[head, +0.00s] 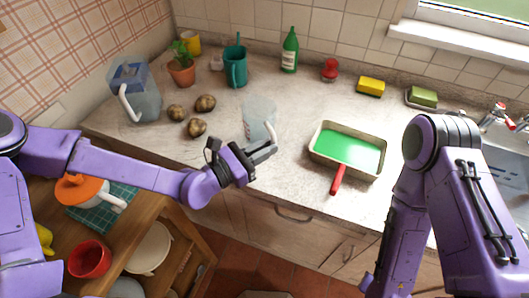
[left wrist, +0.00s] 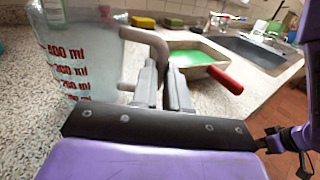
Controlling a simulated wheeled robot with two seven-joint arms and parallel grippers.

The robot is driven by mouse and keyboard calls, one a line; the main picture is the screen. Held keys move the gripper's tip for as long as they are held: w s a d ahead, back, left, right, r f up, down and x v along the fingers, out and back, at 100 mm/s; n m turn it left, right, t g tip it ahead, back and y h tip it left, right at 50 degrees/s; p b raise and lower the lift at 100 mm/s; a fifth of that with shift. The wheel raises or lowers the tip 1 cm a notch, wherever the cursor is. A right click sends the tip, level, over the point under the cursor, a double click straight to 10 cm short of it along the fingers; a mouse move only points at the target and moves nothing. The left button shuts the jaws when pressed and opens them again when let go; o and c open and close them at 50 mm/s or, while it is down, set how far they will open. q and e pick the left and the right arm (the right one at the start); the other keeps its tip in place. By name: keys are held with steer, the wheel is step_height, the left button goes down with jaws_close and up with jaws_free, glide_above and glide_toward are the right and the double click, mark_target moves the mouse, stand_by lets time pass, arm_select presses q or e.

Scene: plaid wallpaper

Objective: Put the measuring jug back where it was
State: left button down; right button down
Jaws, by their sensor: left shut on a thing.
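The measuring jug (head: 258,115) is clear with red markings, and it stands upright at the middle of the worktop. In the left wrist view the jug (left wrist: 75,60) fills the left side, and its grey handle (left wrist: 146,38) reaches to my fingers. My left gripper (head: 262,152) is on the near side of the jug, shut on its handle. The fingers (left wrist: 163,85) also show in the left wrist view. I cannot tell whether the jug's base touches the worktop. My right arm hangs at the right; its gripper is out of view.
A pan with green inside and a red handle (head: 338,180) lies right of the jug. Several potatoes (head: 196,127) and a water filter pitcher (head: 148,95) are to the left. A teal pitcher (head: 236,68) and a green bottle (head: 290,50) stand behind. The sink is far right.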

arm_select(q)
step_height(320, 180, down, 2)
steer(key=shift+w, duration=0.15)
steer(key=shift+r, duration=0.1)
steer(key=shift+f, duration=0.25)
steer(key=c, duration=1.1)
jaws_free()
steer(key=shift+c, duration=0.2)
